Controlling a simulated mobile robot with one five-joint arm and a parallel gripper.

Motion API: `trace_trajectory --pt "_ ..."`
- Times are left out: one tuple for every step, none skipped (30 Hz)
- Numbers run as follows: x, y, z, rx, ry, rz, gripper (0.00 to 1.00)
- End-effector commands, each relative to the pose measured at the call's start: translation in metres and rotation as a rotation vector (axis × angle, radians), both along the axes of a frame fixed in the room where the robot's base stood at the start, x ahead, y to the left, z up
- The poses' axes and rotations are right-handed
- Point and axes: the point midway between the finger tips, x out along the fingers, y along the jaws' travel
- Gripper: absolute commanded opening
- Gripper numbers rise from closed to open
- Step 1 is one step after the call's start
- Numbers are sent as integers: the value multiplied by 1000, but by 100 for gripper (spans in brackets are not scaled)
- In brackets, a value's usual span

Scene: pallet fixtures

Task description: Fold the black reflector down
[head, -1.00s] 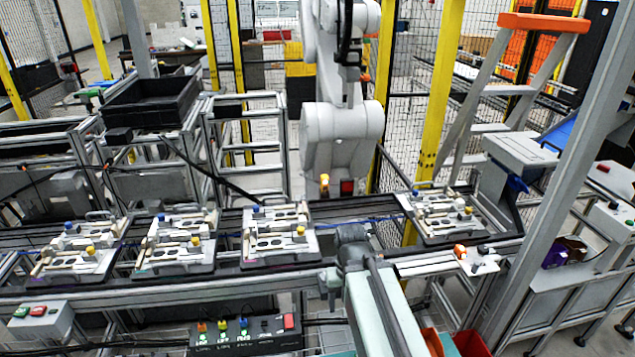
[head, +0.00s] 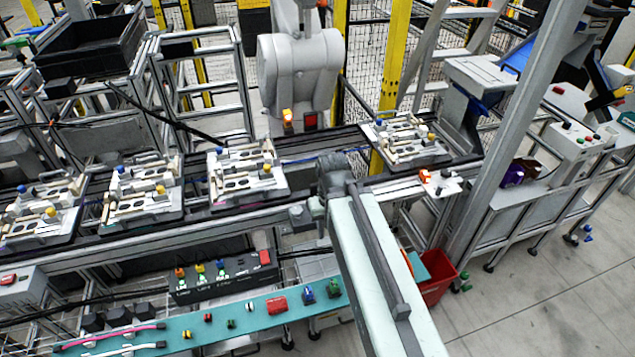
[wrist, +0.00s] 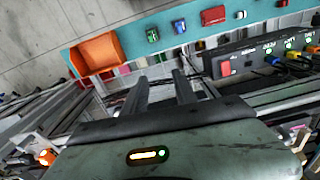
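The black reflector is hard to make out. A small dark piece (head: 447,174) stands on a white plate (head: 437,188) at the right end of the conveyor, beside an orange-lit sensor (head: 425,176). I cannot tell for sure that this piece is the reflector, or whether it is upright or folded. My gripper (wrist: 160,84) shows in the wrist view with two dark fingers apart and nothing between them. In the head view my arm reaches up to the conveyor's front edge, left of the white plate, and the fingers cannot be made out.
Several fixture pallets (head: 245,172) sit on the conveyor, with another (head: 405,140) at right. A teal shelf (head: 225,322) with small parts lies below, near a control box (head: 222,279) and a red bin (head: 438,285). A grey post (head: 515,130) rises right of the plate. Floor at lower right is clear.

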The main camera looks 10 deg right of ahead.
Motion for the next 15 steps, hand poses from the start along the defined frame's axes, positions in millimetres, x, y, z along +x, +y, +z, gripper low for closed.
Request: trace_trajectory --pt "13 1 0 2 -32 12 17" --pt "27 1 1 5 -57 21 9" --pt "50 2 5 7 -96 36 0" --pt "68 2 14 9 -127 44 0" --pt "87 3 24 12 -160 54 0" --pt "113 2 43 13 -202 64 0" --pt "130 1 57 13 -230 69 0" --pt "145 1 69 14 -254 75 0" --pt "161 0 82 14 -280 79 0" --pt "170 -1 92 14 -293 80 0" --pt "180 -2 100 15 -306 80 0" --pt "187 -2 111 16 -315 79 0" --pt "193 -3 117 17 -321 78 0" --pt "194 -4 123 17 -320 77 0" --pt "197 -5 129 18 -320 75 0"
